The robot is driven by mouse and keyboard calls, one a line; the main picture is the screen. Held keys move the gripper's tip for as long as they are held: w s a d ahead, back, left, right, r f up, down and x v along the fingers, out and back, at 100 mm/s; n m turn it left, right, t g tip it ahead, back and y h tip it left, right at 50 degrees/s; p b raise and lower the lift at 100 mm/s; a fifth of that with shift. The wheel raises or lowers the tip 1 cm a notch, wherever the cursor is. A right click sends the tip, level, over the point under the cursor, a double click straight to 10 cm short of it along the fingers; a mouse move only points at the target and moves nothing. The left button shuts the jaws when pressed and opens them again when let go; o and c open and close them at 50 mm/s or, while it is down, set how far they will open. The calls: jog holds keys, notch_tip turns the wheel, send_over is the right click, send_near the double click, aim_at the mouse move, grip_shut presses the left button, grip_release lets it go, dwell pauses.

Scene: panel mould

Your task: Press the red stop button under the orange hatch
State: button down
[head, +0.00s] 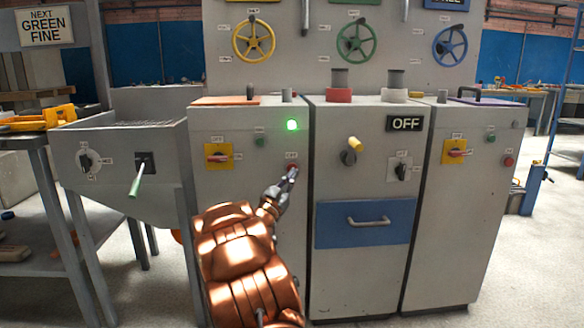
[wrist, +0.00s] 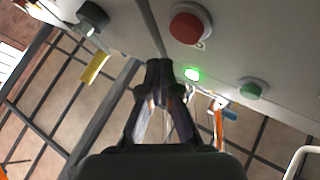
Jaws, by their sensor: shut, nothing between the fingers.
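An orange hatch (head: 224,101) lies flat on top of the left cabinet (head: 235,130). A red button (head: 292,167) is on that cabinet's front, at its right side, partly hidden by my gripper (head: 291,175). In the wrist view the red button (wrist: 190,24) is round and shows clearly, with a green button (wrist: 252,88) farther right. My gripper (wrist: 160,70) is shut and empty, its fingertips just below and left of the red button in that view. I cannot tell how far the fingertips are from the panel.
A lit green lamp (head: 292,125) and a red-handled switch on a yellow plate (head: 217,155) share the left cabinet. The middle cabinet has a yellow-tipped lever (head: 354,145) and an OFF sign (head: 406,123). The right cabinet has another red button (head: 508,162). A green-handled lever (head: 136,182) sticks out at left.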

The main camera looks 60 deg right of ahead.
aim_at(295, 165)
jog(key=shift+w+d+p, duration=0.45)
jog(key=shift+w+d, duration=0.1)
jog(key=shift+d, duration=0.25)
jog(key=shift+w+d+r, duration=0.1)
jog(key=shift+w+r, duration=0.05)
dwell(1.0)
jog(key=shift+w+d+p, duration=0.2)
jog(key=shift+p, duration=0.35)
jog(key=shift+w+d+p, duration=0.3)
jog(key=shift+d+p, duration=0.05)
jog(key=shift+p, duration=0.05)
dwell(0.6)
jog(key=shift+s+a, duration=0.1)
dwell(0.3)
jog(key=shift+s+a, duration=0.5)
jog(key=shift+a, duration=0.1)
